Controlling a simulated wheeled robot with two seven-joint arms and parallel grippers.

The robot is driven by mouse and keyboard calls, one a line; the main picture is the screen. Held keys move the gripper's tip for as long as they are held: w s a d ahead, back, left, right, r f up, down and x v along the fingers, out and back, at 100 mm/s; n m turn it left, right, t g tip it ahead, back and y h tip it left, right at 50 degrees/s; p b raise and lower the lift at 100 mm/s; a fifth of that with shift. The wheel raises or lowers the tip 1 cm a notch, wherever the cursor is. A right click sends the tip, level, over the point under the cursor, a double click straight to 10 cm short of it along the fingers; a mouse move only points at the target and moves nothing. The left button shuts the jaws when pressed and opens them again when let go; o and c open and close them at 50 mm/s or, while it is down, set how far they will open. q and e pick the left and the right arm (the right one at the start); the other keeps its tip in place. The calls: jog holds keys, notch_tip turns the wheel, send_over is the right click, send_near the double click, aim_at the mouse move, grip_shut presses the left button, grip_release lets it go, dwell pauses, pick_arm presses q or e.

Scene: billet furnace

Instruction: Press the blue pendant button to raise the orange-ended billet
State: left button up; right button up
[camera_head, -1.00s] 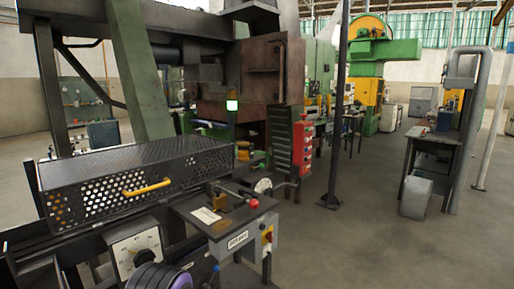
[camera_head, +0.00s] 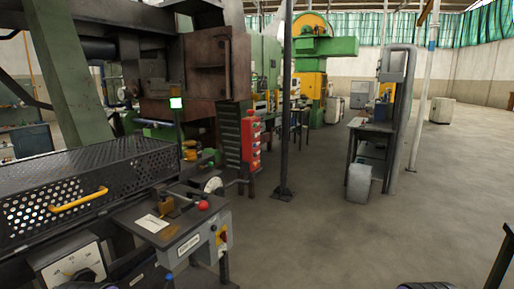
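A red box with several round buttons (camera_head: 251,143) stands upright near the middle, beside a dark slatted cabinet. I cannot pick out an orange-ended billet; small yellow and orange parts (camera_head: 208,156) sit low in front of the rusty furnace housing (camera_head: 210,65). Neither of my grippers shows; only dark rounded parts, likely my arms, touch the bottom edge.
A grey desk (camera_head: 190,238) with a red knob and a black perforated guard (camera_head: 85,185) with a yellow handle stand at front left. A dark post (camera_head: 286,110) rises in the middle. A bench (camera_head: 372,130) stands right of it.

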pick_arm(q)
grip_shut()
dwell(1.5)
